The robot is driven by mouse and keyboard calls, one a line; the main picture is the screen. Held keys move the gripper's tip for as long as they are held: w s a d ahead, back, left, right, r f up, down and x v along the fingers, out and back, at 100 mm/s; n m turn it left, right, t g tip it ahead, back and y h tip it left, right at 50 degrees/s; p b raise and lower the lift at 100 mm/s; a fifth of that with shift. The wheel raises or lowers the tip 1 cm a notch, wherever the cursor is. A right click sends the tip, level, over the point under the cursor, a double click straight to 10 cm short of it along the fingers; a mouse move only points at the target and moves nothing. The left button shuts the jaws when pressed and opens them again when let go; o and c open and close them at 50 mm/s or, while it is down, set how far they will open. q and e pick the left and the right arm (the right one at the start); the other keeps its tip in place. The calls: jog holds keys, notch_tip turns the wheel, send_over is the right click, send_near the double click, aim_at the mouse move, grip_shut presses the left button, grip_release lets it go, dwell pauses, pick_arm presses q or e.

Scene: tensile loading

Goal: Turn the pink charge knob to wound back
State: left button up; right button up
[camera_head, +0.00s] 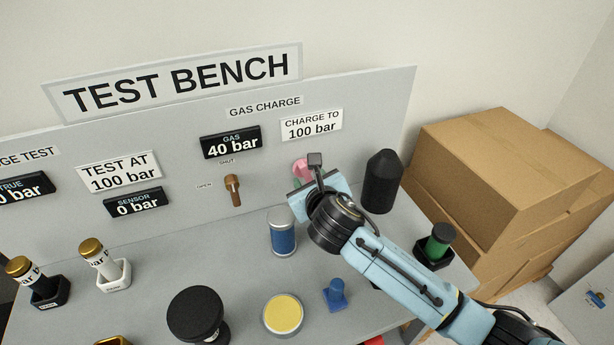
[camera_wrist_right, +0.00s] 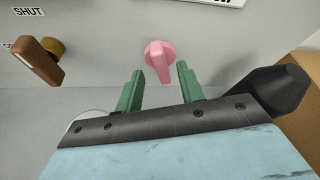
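The pink charge knob (camera_head: 301,168) is on the upright panel of the test bench, partly hidden behind my right gripper in the head view. In the right wrist view the pink knob (camera_wrist_right: 158,60) has a round base and a grip bar pointing down and slightly right. My right gripper (camera_wrist_right: 157,82) is open, its two green fingers apart. From the wrist, the lower end of the knob's bar shows between the fingertips; I cannot tell whether they touch it. My left gripper is not in view.
A brown lever (camera_head: 233,189) sits left of the knob, below the GAS 40 bar display (camera_head: 231,142). A black cylinder (camera_head: 382,181) stands close right of my gripper. A blue canister (camera_head: 282,236) stands below. Cardboard boxes (camera_head: 500,170) are at the right.

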aim_at(306, 173)
jog(key=shift+x, duration=1.55)
jog(key=shift+c, duration=0.5)
grip_shut()
